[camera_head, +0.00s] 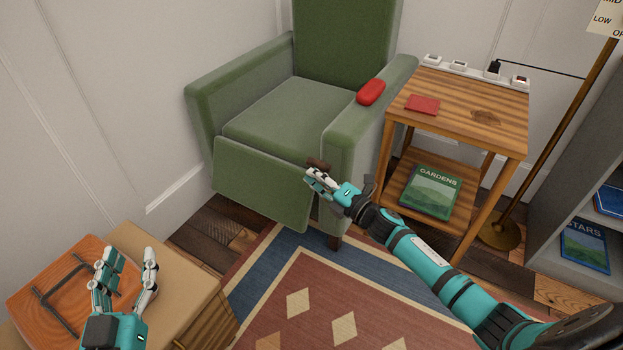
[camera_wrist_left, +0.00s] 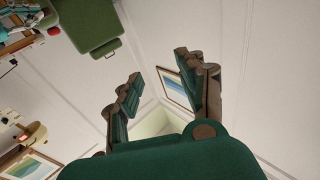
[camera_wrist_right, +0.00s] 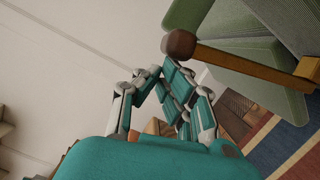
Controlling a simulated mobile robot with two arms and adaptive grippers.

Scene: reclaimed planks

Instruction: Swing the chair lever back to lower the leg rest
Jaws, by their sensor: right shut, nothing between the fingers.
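The green armchair (camera_head: 290,110) stands against the wall, its leg rest panel (camera_head: 255,188) hanging at the front, slanted. The chair lever (camera_wrist_right: 245,62) shows in the right wrist view as a wooden bar with a round dark brown knob (camera_wrist_right: 180,43). In the head view the knob (camera_head: 318,162) sits at the front of the chair's right-hand side, and the bar is largely hidden. My right gripper (camera_head: 316,180) is shut and empty, right beside the knob; contact cannot be told. My left gripper (camera_head: 128,262) is open and empty above the low cabinet.
A wooden side table (camera_head: 460,100) stands right of the chair, with a green book (camera_head: 431,192) on its lower shelf. A red object (camera_head: 371,92) lies on the armrest. A lamp pole (camera_head: 550,140) and grey shelf stand further right. A patterned rug (camera_head: 310,300) covers the floor.

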